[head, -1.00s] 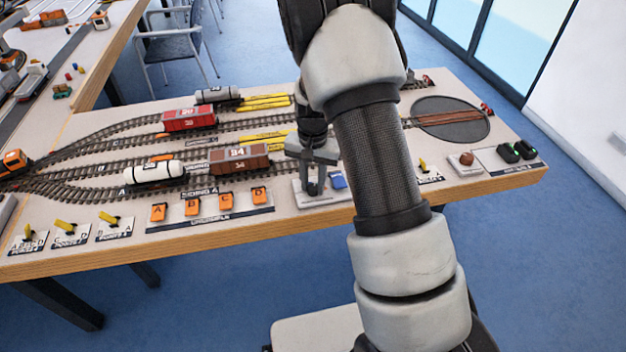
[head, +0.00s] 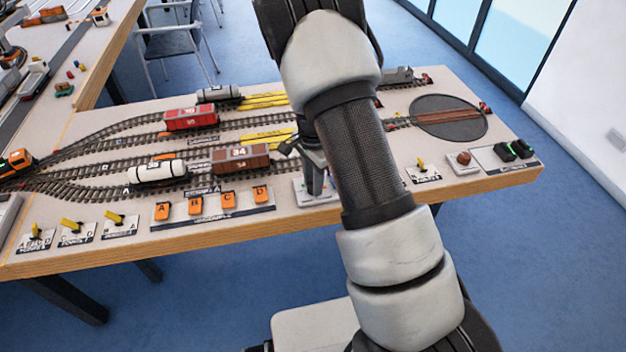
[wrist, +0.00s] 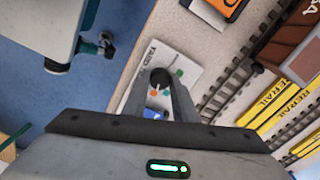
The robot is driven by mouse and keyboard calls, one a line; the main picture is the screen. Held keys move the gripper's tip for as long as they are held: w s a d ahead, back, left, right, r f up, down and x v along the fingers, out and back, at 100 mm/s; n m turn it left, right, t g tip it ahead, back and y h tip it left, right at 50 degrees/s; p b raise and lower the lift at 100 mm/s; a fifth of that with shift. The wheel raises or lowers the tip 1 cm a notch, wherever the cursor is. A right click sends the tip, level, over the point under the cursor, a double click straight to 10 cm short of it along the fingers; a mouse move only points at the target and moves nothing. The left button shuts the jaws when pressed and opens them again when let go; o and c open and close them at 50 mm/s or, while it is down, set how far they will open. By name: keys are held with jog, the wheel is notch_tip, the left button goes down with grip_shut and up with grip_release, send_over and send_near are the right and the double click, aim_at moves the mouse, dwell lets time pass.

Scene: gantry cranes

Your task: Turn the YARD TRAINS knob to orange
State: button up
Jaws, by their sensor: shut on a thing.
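The YARD TRAINS panel is a white plate near the table's front edge, and it shows in the wrist view (wrist: 187,66). Its dark round knob (wrist: 160,77) stands between my fingertips. My gripper (wrist: 161,86) is shut on the knob from above. A green dot and orange dots show on the plate around the knob, partly hidden by my fingers. The knob's pointer direction cannot be made out. In the head view my gripper (head: 315,185) is over the plate (head: 300,190), and the knob is hidden there.
Left of the plate is a row of orange switches (head: 196,206), with yellow levers (head: 72,225) further left. Right of it are another yellow lever (head: 422,163) and a brown round button (head: 463,158). A brown wagon (head: 240,158) stands on the track just behind.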

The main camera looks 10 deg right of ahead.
jog(key=shift+w, duration=0.1)
dwell(0.4)
jog(key=o, duration=1)
jog(key=shift+o, duration=0.2)
notch_tip(320, 180, up, 18)
jog(key=p, duration=0.2)
jog(key=shift+f, duration=0.25)
jog(key=s+r+n+t+y+p, duration=0.1)
jog(key=s+r+n+p, duration=0.15)
jog(key=s+r, duration=0.45)
jog(key=s+r+n+t+p, duration=0.1)
jog(key=s+r+n+p, duration=0.15)
jog(key=r, duration=0.85)
jog(key=s+r+n+t+p, duration=0.1)
jog(key=s+r+n, duration=0.3)
jog(key=s, duration=0.4)
jog(key=s+r+n+t+h+p, duration=0.1)
jog(key=s+r+n+t+p, duration=0.1)
jog(key=s, duration=0.5)
notch_tip(320, 180, up, 2)
jog(key=n+p, duration=0.1)
jog(key=n, duration=0.1)
jog(key=shift+s+r+n+t, duration=0.25)
jog(key=shift+s+n+t, duration=0.05)
jog(key=shift+s+n, duration=0.1)
